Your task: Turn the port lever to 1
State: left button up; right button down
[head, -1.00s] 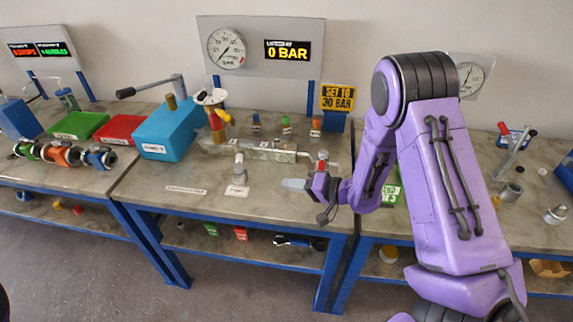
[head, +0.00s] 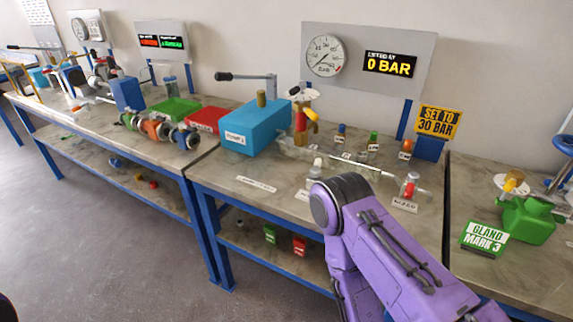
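A grey metal manifold (head: 335,160) lies on the middle bench, with blue (head: 341,133), green (head: 373,140) and orange (head: 405,149) fittings behind it. A red-and-yellow valve (head: 301,122) stands at its left end, beside the blue pump box (head: 256,127). A small red-topped fitting (head: 410,186) stands at the right, and a white-topped one (head: 316,170) stands in front of the manifold. I cannot tell which part is the port lever, nor its setting. My purple arm rises from the lower right and covers part of the bench front. Neither gripper shows.
A gauge (head: 325,56) and a "0 BAR" display (head: 389,65) are on the panel behind. A yellow "SET TO 30 BAR" sign (head: 437,121) stands right of it. Green and red trays (head: 206,118) and flanged parts are on the left bench. A green vessel (head: 527,219) is at right.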

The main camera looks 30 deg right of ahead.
aim_at(315, 172)
jog(key=u, duration=0.55)
jog(key=k, duration=0.9)
jog(key=z, duration=0.75)
